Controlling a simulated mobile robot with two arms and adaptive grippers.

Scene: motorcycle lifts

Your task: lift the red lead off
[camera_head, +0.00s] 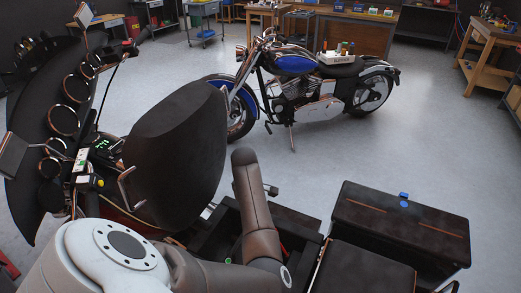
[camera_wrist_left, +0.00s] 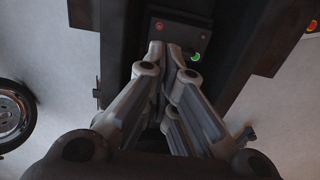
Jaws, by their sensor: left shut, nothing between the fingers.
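In the left wrist view a small red round piece (camera_wrist_left: 158,25) shows on the top of a dark box (camera_wrist_left: 180,18). I cannot tell whether it is the end of the red lead; no length of lead can be made out. A green piece (camera_wrist_left: 196,57) with a pale edge sits lower right of it. My left gripper (camera_wrist_left: 166,50) is shut and empty, its fingertips just below the red piece in the picture; contact cannot be judged. In the head view, I cannot make out its fingertips. A small red spot (camera_head: 283,249) shows there in the dark frame. My right gripper is not in view.
The near motorcycle's dark seat or tank (camera_head: 180,140) rises on the left, beside its gauges and handlebar. A black case (camera_head: 400,225) with a blue latch stands right. A blue motorcycle (camera_head: 300,80) stands behind on open grey floor. A wheel (camera_wrist_left: 12,115) shows in the wrist view.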

